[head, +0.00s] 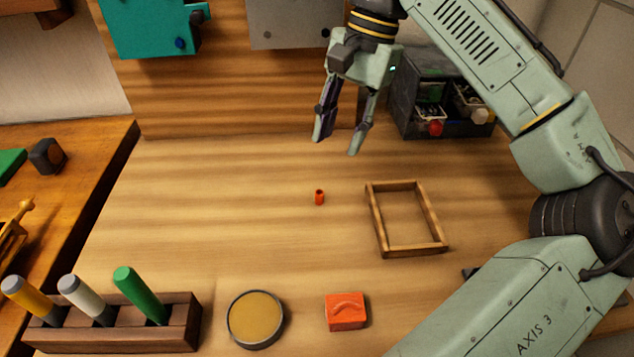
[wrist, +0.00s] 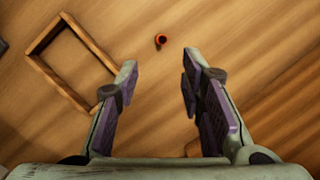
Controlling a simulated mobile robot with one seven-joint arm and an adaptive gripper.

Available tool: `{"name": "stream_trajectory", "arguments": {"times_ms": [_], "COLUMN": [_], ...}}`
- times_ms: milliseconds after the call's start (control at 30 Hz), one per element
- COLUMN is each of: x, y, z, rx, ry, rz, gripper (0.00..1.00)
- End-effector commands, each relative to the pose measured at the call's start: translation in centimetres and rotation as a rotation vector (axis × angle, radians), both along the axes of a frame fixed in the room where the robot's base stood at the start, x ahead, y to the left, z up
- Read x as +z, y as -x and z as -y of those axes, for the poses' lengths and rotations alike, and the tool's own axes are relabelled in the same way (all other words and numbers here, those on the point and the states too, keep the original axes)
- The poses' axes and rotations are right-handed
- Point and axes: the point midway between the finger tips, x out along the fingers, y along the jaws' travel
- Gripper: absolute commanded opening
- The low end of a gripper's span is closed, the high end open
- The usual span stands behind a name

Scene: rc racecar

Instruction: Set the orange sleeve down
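The orange sleeve (head: 319,197) is a small tube standing on the bare wooden tabletop, left of the wooden frame. In the wrist view the sleeve (wrist: 161,40) shows its dark open end, beyond the fingertips and near the gap between them. My gripper (head: 338,145) is above the table, behind the sleeve in the head view, and apart from it. In the wrist view my gripper (wrist: 160,65) has its fingers spread wide with nothing between them.
An empty wooden frame (head: 377,219) lies right of the sleeve. A dark bin (head: 405,103) stands at the back right. Along the front are a marker rack (head: 185,325), a round tin (head: 256,318) and a red block (head: 346,312). The table around the sleeve is clear.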

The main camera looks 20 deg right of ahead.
Motion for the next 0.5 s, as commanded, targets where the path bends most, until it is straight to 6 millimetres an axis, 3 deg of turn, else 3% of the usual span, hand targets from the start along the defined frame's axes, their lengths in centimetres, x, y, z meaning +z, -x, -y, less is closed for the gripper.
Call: {"name": "stream_trajectory", "arguments": {"times_ms": [100, 200, 333, 500], "x": [-0.2, -0.5, -1.1, -3.5], "y": [0.1, 0.2, 0.3, 0.5], "z": [1.0, 1.5, 1.5, 0.5], "rx": [-0.247, -0.381, -0.456, -0.461], "ry": [-0.059, -0.086, -0.097, -0.098], "rz": [-0.082, -0.133, -0.164, -0.167], "gripper": [0.36, 0.36, 0.36, 0.36]}}
